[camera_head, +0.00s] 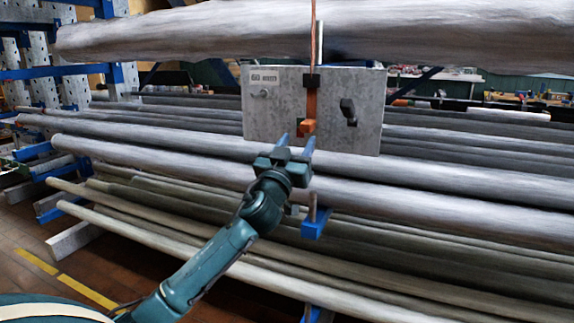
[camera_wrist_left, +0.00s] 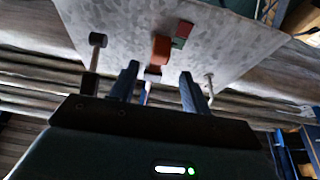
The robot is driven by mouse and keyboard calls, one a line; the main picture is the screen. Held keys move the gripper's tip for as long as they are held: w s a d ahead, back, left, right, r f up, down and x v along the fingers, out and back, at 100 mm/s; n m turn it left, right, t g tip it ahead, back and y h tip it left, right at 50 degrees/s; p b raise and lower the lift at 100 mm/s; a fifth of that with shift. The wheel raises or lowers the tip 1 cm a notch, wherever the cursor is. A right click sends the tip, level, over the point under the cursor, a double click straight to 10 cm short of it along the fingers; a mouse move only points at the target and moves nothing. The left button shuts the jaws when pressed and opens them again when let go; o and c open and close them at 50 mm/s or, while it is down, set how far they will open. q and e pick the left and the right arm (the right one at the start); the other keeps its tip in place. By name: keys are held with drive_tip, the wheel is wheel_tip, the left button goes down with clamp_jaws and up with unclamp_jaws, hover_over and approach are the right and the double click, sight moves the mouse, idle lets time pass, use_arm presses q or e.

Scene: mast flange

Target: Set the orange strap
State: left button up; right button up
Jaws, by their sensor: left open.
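The orange strap (camera_head: 311,103) hangs down the front of a grey metal plate (camera_head: 276,120) in the head view. It passes a dark clip near the plate's top and ends in a thicker orange block low on the plate. My left gripper (camera_head: 297,140) is open, just below and in front of that block. In the left wrist view, the orange end (camera_wrist_left: 161,50) shows beyond the two open fingers (camera_wrist_left: 157,72), apart from them. A small pale piece shows between the fingers; I cannot tell what it is. My right gripper is in neither view.
A black knob (camera_head: 349,111) sticks out right of the strap, and a small bolt (camera_head: 264,93) is under the "60 mm" label. A large grey pole (camera_head: 180,35) runs above the plate. Several long poles lie on blue rack arms (camera_head: 315,224) below.

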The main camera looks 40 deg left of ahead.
use_arm(q)
drive_tip(key=v, duration=0.6)
drive_tip(key=shift+s+b, duration=0.3)
drive_tip(key=shift+b, duration=0.05)
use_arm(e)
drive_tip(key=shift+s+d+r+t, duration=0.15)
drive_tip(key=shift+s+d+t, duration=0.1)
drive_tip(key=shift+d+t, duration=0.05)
use_arm(q)
drive_tip(key=shift+d+f, duration=0.1)
